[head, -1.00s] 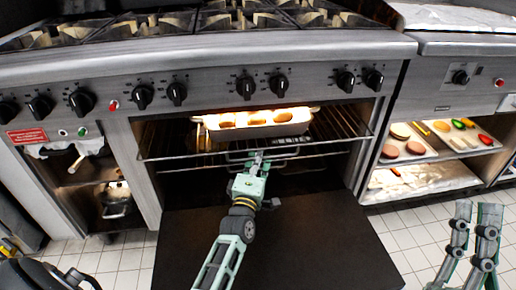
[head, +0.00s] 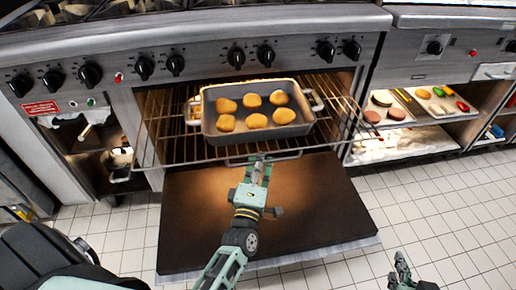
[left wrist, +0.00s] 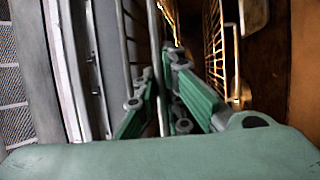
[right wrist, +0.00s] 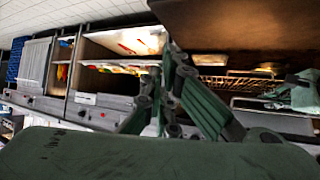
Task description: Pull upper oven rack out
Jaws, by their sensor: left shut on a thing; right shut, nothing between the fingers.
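The upper oven rack (head: 172,148) is a wire rack that sticks out of the oven over the open door. A grey baking pan (head: 262,136) with several golden-brown pieces of food stands on it. My left gripper (head: 259,163) is shut on the rack's front edge at the middle; the rack's wires also show close to the fingers in the left wrist view (left wrist: 160,85). My right gripper (head: 400,262) is shut and empty, low at the right, well away from the rack. The right wrist view shows its closed fingers (right wrist: 172,95) with the rack beyond.
The open oven door (head: 270,220) lies flat below the rack. A shelf with a tray of food pieces (head: 420,105) is at the right. A row of black knobs (head: 236,57) runs above the oven.

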